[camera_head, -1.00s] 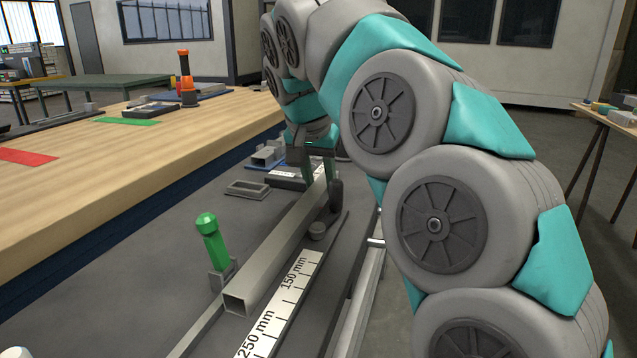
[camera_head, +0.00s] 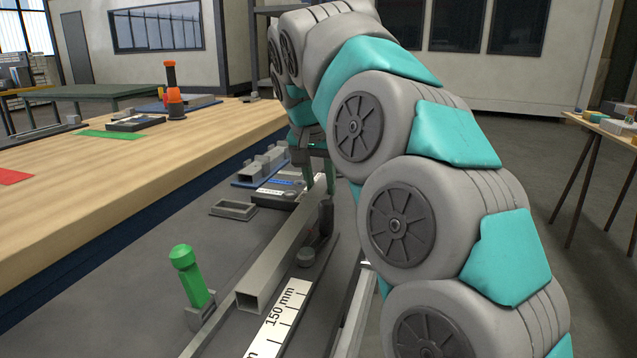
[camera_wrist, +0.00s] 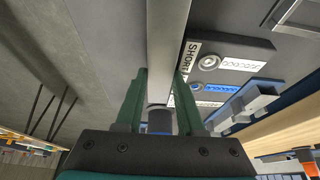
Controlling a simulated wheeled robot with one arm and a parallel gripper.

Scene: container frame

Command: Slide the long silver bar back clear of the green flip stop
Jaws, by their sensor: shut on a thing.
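The long silver bar (camera_head: 283,245) is a square hollow tube lying lengthwise beside the ruler strip, its open near end facing the head camera. The green flip stop (camera_head: 190,273) leans slightly left in a grey bracket, left of that near end. A narrow gap shows between bracket and bar. The bar's end is about level with the bracket or slightly behind it. My gripper (camera_head: 319,178) is shut on the bar near its far end. In the wrist view, the fingers (camera_wrist: 160,98) stand on both sides of the bar (camera_wrist: 168,38).
A ruler strip (camera_head: 280,315) runs right of the bar, with a dark clamp-like part (camera_head: 318,235) beside it. An empty grey tray (camera_head: 233,209) and a labelled box (camera_head: 283,188) with grey blocks lie back left. A wooden bench (camera_head: 120,180) bounds the left.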

